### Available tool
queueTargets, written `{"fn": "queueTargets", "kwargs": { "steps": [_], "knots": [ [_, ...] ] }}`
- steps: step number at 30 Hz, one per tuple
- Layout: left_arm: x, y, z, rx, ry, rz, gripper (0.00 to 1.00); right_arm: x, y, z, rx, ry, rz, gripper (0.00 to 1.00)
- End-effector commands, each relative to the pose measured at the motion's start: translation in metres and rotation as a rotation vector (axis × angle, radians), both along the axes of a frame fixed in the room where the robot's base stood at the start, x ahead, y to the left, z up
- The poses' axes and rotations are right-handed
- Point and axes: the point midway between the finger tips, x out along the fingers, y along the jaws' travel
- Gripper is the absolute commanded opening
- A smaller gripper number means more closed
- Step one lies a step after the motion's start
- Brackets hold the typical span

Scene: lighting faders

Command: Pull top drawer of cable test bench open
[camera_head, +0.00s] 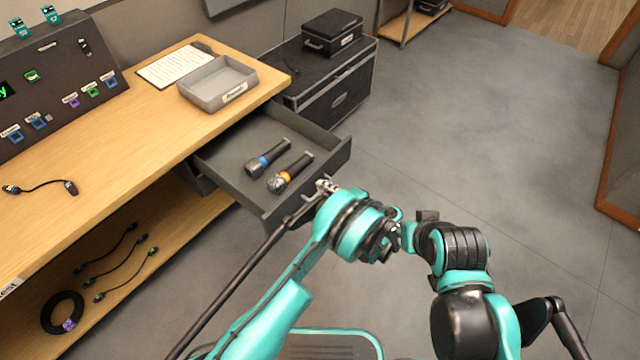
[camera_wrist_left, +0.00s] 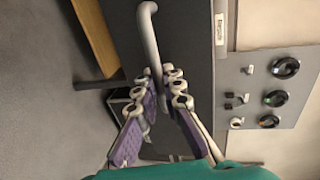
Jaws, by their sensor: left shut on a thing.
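The top drawer (camera_head: 229,182) of the wooden cable test bench (camera_head: 120,140) stands well out from under the bench top. Two dark microphones lie in it, one with a blue band (camera_head: 266,158) and one with an orange band (camera_head: 288,173). My left gripper (camera_head: 326,186) is at the drawer's front face. In the left wrist view its purple-padded fingers (camera_wrist_left: 158,98) are shut on the pale bar handle (camera_wrist_left: 149,38) of the dark drawer front (camera_wrist_left: 187,40). The gripper's far side is partly hidden by my arm in the head view. My right gripper does not show clearly in either view.
A grey tray (camera_head: 205,102) and a clipboard (camera_head: 172,67) lie on the bench top. A black case (camera_head: 350,92) stands on the floor behind the drawer. Cables (camera_head: 130,268) lie on the lower shelf. The floor to the right (camera_head: 480,130) is clear.

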Motion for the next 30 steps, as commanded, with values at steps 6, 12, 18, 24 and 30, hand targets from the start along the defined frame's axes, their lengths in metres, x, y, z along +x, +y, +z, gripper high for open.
{"fn": "queueTargets", "kwargs": {
  "steps": [6,12,18,24,30],
  "knots": [
    [0.000,-0.001,-0.001,-0.002,0.001,0.000,0.00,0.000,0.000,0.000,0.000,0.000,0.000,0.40],
    [0.000,0.000,-0.001,-0.002,0.001,0.000,0.18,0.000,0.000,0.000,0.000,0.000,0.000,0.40],
    [0.000,0.000,0.000,-0.001,0.001,0.000,0.18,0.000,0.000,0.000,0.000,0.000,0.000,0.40],
    [0.000,0.000,0.012,0.000,0.000,0.000,0.18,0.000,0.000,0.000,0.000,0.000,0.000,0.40],
    [0.000,0.000,0.054,0.004,-0.003,-0.001,0.41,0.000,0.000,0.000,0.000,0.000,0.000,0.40]
  ]
}}
